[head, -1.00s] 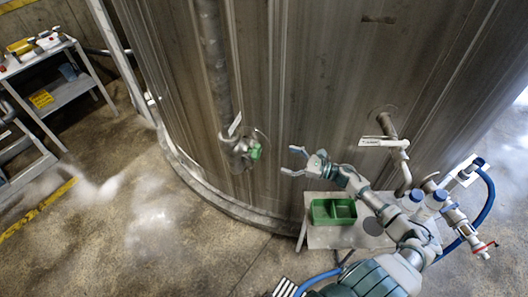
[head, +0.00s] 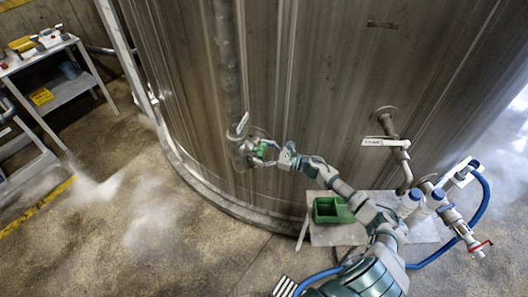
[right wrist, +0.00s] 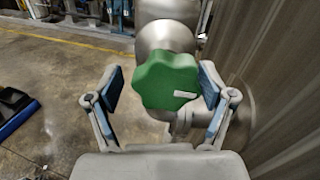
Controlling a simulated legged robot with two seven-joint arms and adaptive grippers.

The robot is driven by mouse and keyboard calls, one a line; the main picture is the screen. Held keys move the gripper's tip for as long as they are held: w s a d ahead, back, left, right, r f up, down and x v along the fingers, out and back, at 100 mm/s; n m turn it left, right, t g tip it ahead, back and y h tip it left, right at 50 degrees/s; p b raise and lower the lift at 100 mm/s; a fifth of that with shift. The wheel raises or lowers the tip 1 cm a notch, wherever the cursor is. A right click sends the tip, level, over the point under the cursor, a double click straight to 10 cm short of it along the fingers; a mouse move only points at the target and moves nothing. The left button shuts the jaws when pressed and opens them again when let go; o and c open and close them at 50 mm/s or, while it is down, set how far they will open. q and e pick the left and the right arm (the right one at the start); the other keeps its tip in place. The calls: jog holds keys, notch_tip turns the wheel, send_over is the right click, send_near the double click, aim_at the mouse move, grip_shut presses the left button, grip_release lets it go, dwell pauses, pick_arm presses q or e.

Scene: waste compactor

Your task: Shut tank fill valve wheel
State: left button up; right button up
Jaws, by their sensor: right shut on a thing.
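The green lobed valve wheel (head: 261,150) sits on a metal valve (head: 241,153) at the foot of a vertical pipe on the big steel tank (head: 330,80). In the right wrist view the wheel (right wrist: 165,82) faces me, with a small white label on its face. My right gripper (head: 268,155) reaches in from the right and is shut on the wheel. In the wrist view its blue-padded fingers (right wrist: 161,84) stand on either side of the rim. The left gripper is not in view.
A low table with a green bin (head: 328,210) stands under my right arm. A pipe with a white tag (head: 384,142) and a blue hose (head: 487,200) are at the right. A shelf cart (head: 55,85) is at the far left.

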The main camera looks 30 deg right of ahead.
jog(key=shift+a, duration=0.25)
jog(key=c, duration=0.4)
jog(key=shift+c, duration=1.2)
jog(key=shift+d+f, duration=0.2)
jog(key=shift+d, duration=0.05)
jog(key=shift+c, duration=0.2)
jog(key=shift+d+f, duration=0.15)
jog(key=shift+d, duration=0.2)
jog(key=shift+d+f, duration=0.1)
jog(key=shift+d, duration=0.15)
jog(key=shift+a, duration=0.3)
jog(key=shift+d, duration=0.15)
